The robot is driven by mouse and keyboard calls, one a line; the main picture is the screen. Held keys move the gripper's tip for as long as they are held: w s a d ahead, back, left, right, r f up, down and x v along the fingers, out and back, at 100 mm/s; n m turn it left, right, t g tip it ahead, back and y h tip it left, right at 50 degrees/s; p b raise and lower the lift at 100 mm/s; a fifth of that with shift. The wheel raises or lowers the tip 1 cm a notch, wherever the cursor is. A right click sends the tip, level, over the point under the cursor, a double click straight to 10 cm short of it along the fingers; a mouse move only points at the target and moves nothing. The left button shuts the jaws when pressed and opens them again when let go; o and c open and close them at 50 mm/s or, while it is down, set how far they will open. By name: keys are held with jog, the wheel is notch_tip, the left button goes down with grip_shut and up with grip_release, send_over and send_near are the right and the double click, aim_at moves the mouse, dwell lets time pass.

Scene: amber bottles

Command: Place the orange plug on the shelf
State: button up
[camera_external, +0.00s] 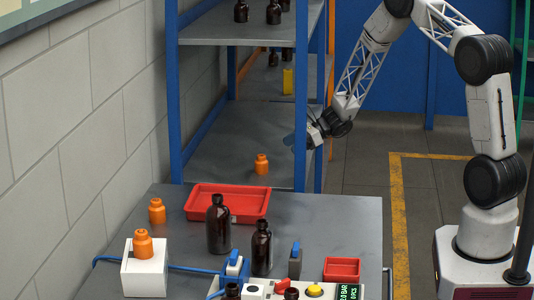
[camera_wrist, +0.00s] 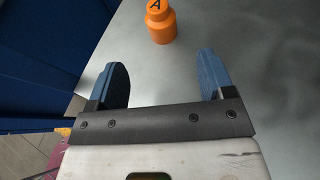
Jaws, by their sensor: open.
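An orange plug (camera_external: 261,164) stands upright on the grey lower shelf (camera_external: 225,150), near its front edge. The same kind of orange plug, with a black letter A on top, shows in the wrist view (camera_wrist: 160,22), just beyond the fingertips. My gripper (camera_wrist: 163,78) is open, with its two blue fingers apart and nothing between them. In the external view my gripper (camera_external: 291,140) reaches into the shelf from the right, behind the blue post, and is partly hidden. Two more orange plugs are at the table: one (camera_external: 157,211) on the table top, one (camera_external: 143,244) on a white block.
Blue shelf posts (camera_external: 301,100) stand close to my gripper. Upper shelves (camera_external: 225,28) hold dark bottles. On the table are a red tray (camera_external: 228,188), brown bottles (camera_external: 218,225), a white block (camera_external: 145,272) and a small red bin (camera_external: 341,270). The shelf around the plug is clear.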

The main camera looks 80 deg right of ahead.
jog(key=shift+s+a, duration=0.1)
dwell(0.8)
jog(key=s+a+f+n+g+y, duration=0.1)
jog(key=s+a+n+g, duration=0.1)
jog(key=s+a, duration=0.55)
jog(key=s+a+f+n+g, duration=0.15)
jog(key=s+a, duration=0.35)
jog(key=a, duration=0.5)
jog(key=s+a+r+n+g, duration=0.25)
jog(key=a+r+n, duration=0.45)
jog(key=a+r, duration=0.4)
jog(key=s+a+r+n+g, duration=0.1)
jog(key=a+r+n+g, duration=0.3)
jog(key=a+r+n, duration=0.5)
jog(key=s+a+r+n+h, duration=0.3)
jog(key=s+a+r+n, duration=0.2)
jog(key=s+r, duration=0.3)
jog(key=s+a+r+n+h, duration=0.4)
jog(key=s+a+r+n, duration=0.2)
jog(key=s+a+r, duration=0.2)
jog(key=shift+s+r, duration=0.7)
jog(key=shift+s, duration=0.45)
